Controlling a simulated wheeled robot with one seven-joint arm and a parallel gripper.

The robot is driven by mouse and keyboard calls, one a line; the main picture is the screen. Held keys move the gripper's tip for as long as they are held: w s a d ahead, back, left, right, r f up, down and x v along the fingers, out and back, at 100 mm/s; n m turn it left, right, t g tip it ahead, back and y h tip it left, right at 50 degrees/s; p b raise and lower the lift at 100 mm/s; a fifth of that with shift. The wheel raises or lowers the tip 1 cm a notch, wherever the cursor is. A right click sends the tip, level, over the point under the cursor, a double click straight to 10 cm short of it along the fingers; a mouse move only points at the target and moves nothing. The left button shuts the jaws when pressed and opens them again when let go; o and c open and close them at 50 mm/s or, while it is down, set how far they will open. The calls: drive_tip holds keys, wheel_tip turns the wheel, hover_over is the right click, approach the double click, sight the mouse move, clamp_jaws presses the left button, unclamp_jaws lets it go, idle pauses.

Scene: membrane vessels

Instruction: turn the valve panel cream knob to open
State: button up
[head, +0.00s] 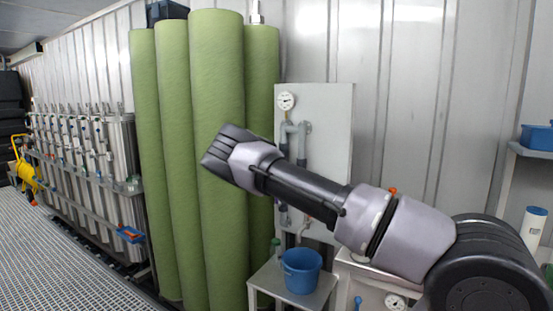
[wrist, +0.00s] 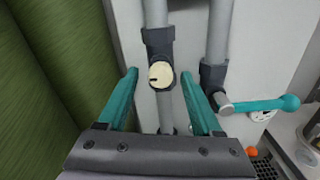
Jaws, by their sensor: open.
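The cream knob (wrist: 161,75) is a round cap with a dark mark, set on a dark valve body on a grey vertical pipe. In the wrist view my gripper (wrist: 159,82) is open, with one teal finger on each side of the knob; I cannot tell how far the fingertips are from it in depth. The pale valve panel (wrist: 139,90) stands behind. In the head view the panel (head: 334,110) is partly covered by my arm, and the knob is hidden. My gripper's fingers cannot be made out there.
A teal lever handle (wrist: 265,104) sticks out right of my gripper on a second pipe. Tall green cylinders (head: 217,120) stand close on the left. A pressure gauge (head: 286,101) is at the panel top. A blue bucket (head: 301,270) sits on a low stand below.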

drive_tip(key=v, duration=0.8)
drive_tip(key=shift+s+a, duration=0.2)
drive_tip(key=shift+s, duration=0.05)
drive_tip(key=s+d+r+m+g, duration=0.1)
drive_tip(key=s+d+m+g, duration=0.2)
drive_tip(key=d, duration=0.5)
drive_tip(key=s+d+r+m+g, duration=0.1)
drive_tip(key=d+r+m+g, duration=0.15)
drive_tip(key=d+m, duration=0.4)
drive_tip(key=s+d+r+m+g+y, duration=0.25)
drive_tip(key=s+d+m+g, duration=0.35)
drive_tip(key=s+d, duration=0.45)
drive_tip(key=s+a+r+m+t+y, duration=0.1)
drive_tip(key=s+r+m+y, duration=0.2)
drive_tip(key=s, duration=0.9)
drive_tip(key=s+a+r+m+t+y, duration=0.1)
drive_tip(key=s+r+m+y, duration=0.2)
drive_tip(key=s, duration=0.9)
drive_tip(key=s+a+r+m+t+y, duration=0.2)
drive_tip(key=s+r+m+y, duration=0.2)
drive_tip(key=s+m, duration=0.5)
drive_tip(key=s+r, duration=0.2)
drive_tip(key=s, duration=0.1)
drive_tip(key=shift+s, duration=0.2)
